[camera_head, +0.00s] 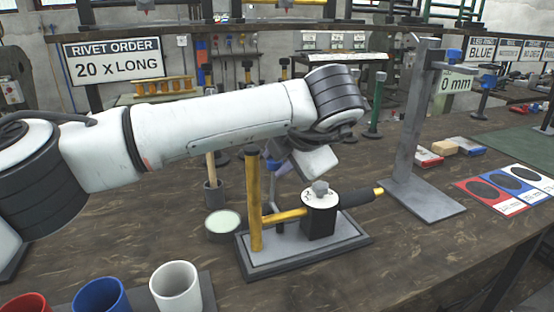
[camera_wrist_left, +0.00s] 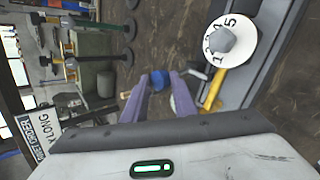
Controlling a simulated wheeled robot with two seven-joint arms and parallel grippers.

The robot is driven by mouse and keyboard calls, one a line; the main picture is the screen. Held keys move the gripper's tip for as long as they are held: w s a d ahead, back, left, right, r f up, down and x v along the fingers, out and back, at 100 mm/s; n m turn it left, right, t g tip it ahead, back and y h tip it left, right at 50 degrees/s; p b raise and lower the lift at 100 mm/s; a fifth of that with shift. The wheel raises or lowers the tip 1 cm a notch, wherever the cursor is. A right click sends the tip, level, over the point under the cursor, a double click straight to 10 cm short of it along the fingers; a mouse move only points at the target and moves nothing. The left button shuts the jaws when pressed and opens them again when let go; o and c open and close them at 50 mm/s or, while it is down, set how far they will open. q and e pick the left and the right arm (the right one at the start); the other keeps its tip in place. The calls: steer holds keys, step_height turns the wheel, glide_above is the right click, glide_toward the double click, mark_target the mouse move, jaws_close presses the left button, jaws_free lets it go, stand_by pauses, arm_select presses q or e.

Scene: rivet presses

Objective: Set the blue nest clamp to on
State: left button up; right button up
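I cannot tell for sure which part is the blue nest clamp. A small blue piece (camera_wrist_left: 160,79) shows just past my left fingertips in the left wrist view. A grey press stand (camera_head: 410,130) in the head view carries a blue part (camera_head: 454,53) on its arm. My left gripper (camera_head: 277,165) hangs behind the near yellow-post fixture and is partly hidden by it and my wrist. In the left wrist view its two purple fingers (camera_wrist_left: 164,82) stand apart. I see nothing clearly held between them. My right gripper is not in view.
The near fixture has a yellow post (camera_head: 254,200) and a numbered dial (camera_head: 320,195), also in the wrist view (camera_wrist_left: 228,42). A pale green dish (camera_head: 223,222) is beside it. Red, blue (camera_head: 101,296) and white (camera_head: 176,286) cups stand in front. Cards (camera_head: 503,190) lie at right.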

arm_select(q)
steer(key=o, duration=0.4)
steer(key=shift+s+d+f, duration=0.1)
steer(key=shift+s+f, duration=0.2)
steer(key=shift+f, duration=0.25)
steer(key=shift+r, duration=0.3)
steer(key=v, duration=1)
